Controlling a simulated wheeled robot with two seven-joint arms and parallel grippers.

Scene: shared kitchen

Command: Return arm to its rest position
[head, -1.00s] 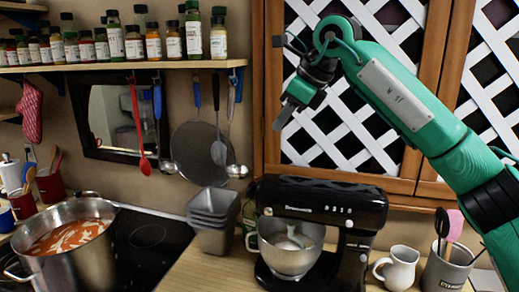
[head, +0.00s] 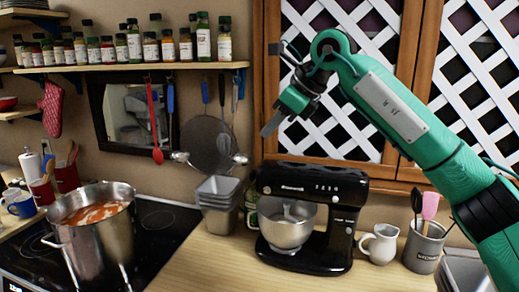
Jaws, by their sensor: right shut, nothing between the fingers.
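My right arm comes in from the right, green with a pale plate on its forearm. My right gripper (head: 273,122) is shut and empty. It is raised in front of the lattice cabinet door (head: 345,80), above the black stand mixer (head: 310,190) and apart from it. My left gripper is not in the head view.
A steel pot of red soup (head: 100,235) stands on the black cooktop (head: 160,232) at left. Stacked grey tins (head: 217,205), a white jug (head: 379,243) and a utensil crock (head: 424,246) stand on the counter. A spice shelf (head: 120,66) and hanging utensils are left of the gripper.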

